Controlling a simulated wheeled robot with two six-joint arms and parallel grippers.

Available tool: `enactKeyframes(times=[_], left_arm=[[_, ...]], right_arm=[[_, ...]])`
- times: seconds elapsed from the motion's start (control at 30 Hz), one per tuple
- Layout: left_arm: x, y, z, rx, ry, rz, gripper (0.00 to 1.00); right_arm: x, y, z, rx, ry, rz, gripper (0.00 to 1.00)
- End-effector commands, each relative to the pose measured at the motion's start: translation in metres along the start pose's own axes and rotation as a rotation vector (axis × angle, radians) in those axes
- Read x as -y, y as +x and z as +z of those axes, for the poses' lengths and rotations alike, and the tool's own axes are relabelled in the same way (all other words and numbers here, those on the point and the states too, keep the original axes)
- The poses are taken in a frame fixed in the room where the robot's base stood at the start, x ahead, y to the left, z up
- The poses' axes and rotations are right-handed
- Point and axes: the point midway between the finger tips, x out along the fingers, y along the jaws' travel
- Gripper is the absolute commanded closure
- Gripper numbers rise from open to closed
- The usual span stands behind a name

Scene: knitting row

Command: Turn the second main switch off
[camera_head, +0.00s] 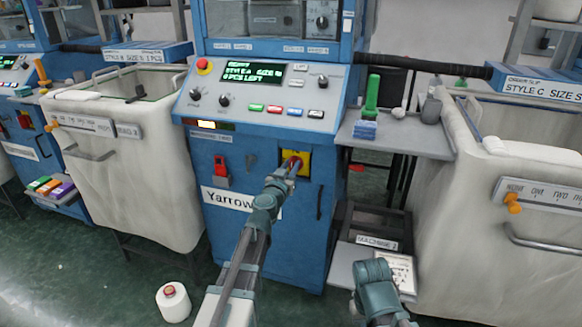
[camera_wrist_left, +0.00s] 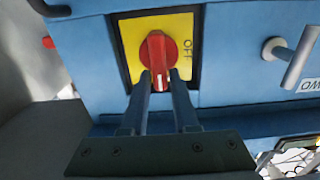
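The second machine, with the Yarrow label (camera_head: 222,198), has a rotary main switch: a red knob (camera_wrist_left: 158,58) on a yellow plate (camera_wrist_left: 133,40). In the head view my left gripper (camera_head: 297,165) reaches this plate (camera_head: 303,158) and covers part of the knob. In the left wrist view my left gripper's fingers (camera_wrist_left: 160,78) sit on both sides of the knob's lower end and look closed on it. The knob's white mark points down in that view, and OFF is printed right of the knob. My right gripper (camera_head: 372,285) is low at the front right; its fingertips are not visible.
A red lockout-like part (camera_head: 221,172) hangs left of the switch, and a dark door handle (camera_head: 320,200) is to its right. White bins (camera_head: 125,175) (camera_head: 470,240) flank the machine. A yarn cone (camera_head: 173,302) stands on the floor. A small shelf (camera_head: 395,133) holds a green spool.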

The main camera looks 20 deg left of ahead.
Motion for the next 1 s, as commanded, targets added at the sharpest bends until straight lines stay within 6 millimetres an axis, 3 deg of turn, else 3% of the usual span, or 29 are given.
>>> enactKeyframes(times=[0.03, 0.13, 0.57, 1.0], left_arm=[[0.0, 0.0, 0.0, 0.0, 0.0, 0.0, 0.83], [0.0001, -0.0001, 0.0, 0.0, 0.0, 0.0, 1.0], [0.0007, -0.0001, 0.0001, 0.0, -0.027, 0.0, 1.0], [0.0073, -0.0001, 0.0018, -0.001, -0.344, -0.001, 1.0]], right_arm=[[0.0, 0.0, 0.0, 0.0, 0.0, 0.0, 1.0], [0.0, 0.0, 0.0, 0.0, 0.0, 0.0, 1.0], [0.0, 0.0001, 0.0, 0.0, 0.0, 0.0, 1.0], [0.0002, 0.0019, -0.0001, 0.0, 0.0, 0.0, 1.0]])
